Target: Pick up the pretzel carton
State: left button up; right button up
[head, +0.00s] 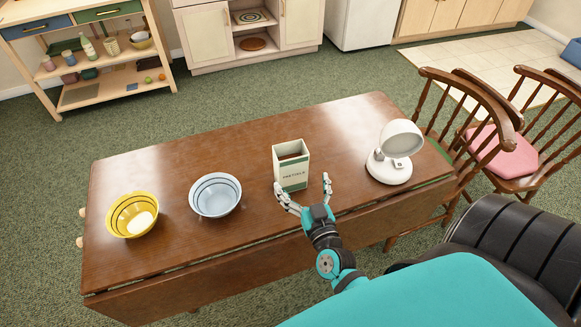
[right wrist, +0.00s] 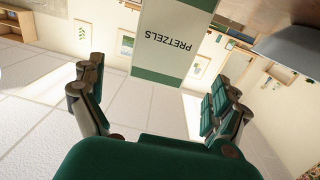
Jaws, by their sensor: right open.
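The pretzel carton (head: 291,170) is a white and green box with an open top, standing upright on the brown wooden table (head: 240,150). My right gripper (head: 304,190) is open at the near side of the carton, with its fingers spread toward it. In the right wrist view the carton (right wrist: 172,42) shows its PRETZELS label upside down, beyond and between the open fingers of the gripper (right wrist: 160,95). I see no finger clearly touching the carton. My left gripper is not in view.
A white lamp (head: 388,170) stands on the table right of the carton. A pale blue striped bowl (head: 205,203) and a yellow bowl (head: 122,220) stand to the left. Wooden chairs (head: 483,115) and a black leather seat (head: 515,240) are at the right. The table's back middle is clear.

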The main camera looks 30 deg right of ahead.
aim_at(294, 166)
jog(key=p+x, duration=0.1)
jog(key=x, duration=0.8)
jog(key=shift+w+a, duration=0.1)
jog(key=shift+w, duration=0.1)
jog(key=shift+s, duration=0.1)
jog(key=c, duration=1)
